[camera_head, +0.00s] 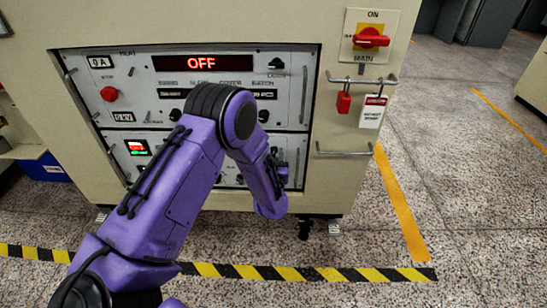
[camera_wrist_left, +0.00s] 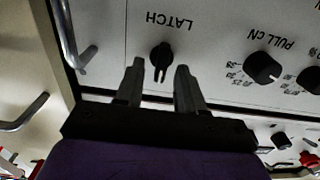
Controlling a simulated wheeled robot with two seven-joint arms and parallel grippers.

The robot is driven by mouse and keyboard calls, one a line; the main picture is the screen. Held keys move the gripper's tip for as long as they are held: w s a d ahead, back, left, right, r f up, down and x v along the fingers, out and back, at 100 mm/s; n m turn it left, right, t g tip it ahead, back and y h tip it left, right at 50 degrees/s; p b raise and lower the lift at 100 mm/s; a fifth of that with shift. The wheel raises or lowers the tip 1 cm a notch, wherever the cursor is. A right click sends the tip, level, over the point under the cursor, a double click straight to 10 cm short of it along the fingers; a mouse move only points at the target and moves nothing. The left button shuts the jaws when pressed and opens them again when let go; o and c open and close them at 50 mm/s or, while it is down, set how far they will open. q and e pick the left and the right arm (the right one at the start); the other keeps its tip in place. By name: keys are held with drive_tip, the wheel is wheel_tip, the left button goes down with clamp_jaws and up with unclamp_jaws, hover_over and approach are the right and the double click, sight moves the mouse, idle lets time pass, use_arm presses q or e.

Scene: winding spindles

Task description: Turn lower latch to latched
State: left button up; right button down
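In the head view my purple left arm reaches across the cabinet, and the left gripper (camera_head: 283,172) is small and partly hidden at the lower panel's right side. The latch cannot be made out there. My right gripper is out of view.
The upper panel has an OFF display (camera_head: 202,63), a red button (camera_head: 109,94) and another latch knob (camera_head: 276,63). A red main switch (camera_head: 371,38), a red padlock (camera_head: 343,102) and a tag (camera_head: 373,112) are at right. Metal handles (camera_wrist_left: 66,32) project near the panel edge.

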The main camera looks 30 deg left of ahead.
use_arm(q)
clamp_jaws()
drive_tip(key=n+p, duration=0.1)
drive_tip(key=n, duration=0.2)
drive_tip(key=shift+s+a+r, duration=0.1)
drive_tip(key=n+p, duration=0.1)
drive_tip(key=n, duration=0.2)
drive_tip(key=shift+a+n+p, duration=0.1)
drive_tip(key=shift+n+p, duration=0.2)
drive_tip(key=n, duration=0.5)
drive_tip(key=shift+s+a+f+p, duration=0.15)
drive_tip(key=shift+f+p, duration=0.2)
drive_tip(key=shift+p, duration=0.05)
drive_tip(key=n, duration=0.6)
drive_tip(key=shift+f, duration=0.25)
